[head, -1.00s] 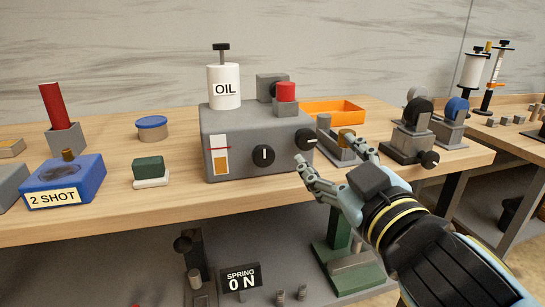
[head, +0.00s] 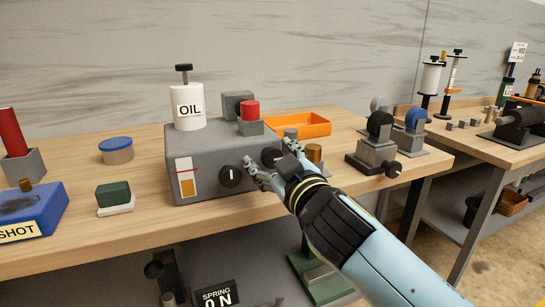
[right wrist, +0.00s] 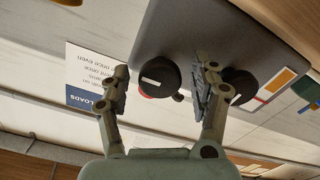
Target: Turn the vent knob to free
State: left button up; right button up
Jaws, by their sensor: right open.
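A grey box (head: 205,190) on the bench carries two black knobs on its front; no vent label is legible. The left knob (head: 231,176) has an upright white mark; it also shows in the right wrist view (right wrist: 238,87), partly behind a finger. The right knob (head: 268,155) is partly hidden by my gripper in the head view. In the right wrist view this right knob (right wrist: 160,78) sits between the fingers, its white mark nearly level. My right gripper (head: 272,160) is open, fingers on either side of the right knob; contact is not visible. My left gripper is not in view.
On the box stand a white OIL bottle (head: 187,107) and a red button (head: 250,109). An orange tray (head: 300,125) lies behind, and grey fixtures (head: 376,155) stand to the right. A green-and-white block (head: 114,198) and blue-lidded tin (head: 116,150) are left.

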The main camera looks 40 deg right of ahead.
jog(key=c, duration=1.2)
jog(key=shift+n, duration=0.3)
jog(key=n+p, duration=0.1)
jog(key=n, duration=0.2)
jog(key=shift+n, duration=0.4)
jog(key=n+p, duration=0.1)
jog(key=n, duration=0.3)
jog(key=shift+p, duration=0.3)
jog(key=n+p, duration=0.1)
jog(key=n, duration=0.4)
jog(key=shift+a+f, duration=0.1)
jog(key=n+p, duration=0.1)
jog(key=n, duration=0.3)
jog(key=shift+f, duration=0.1)
jog(key=shift+n, duration=0.4)
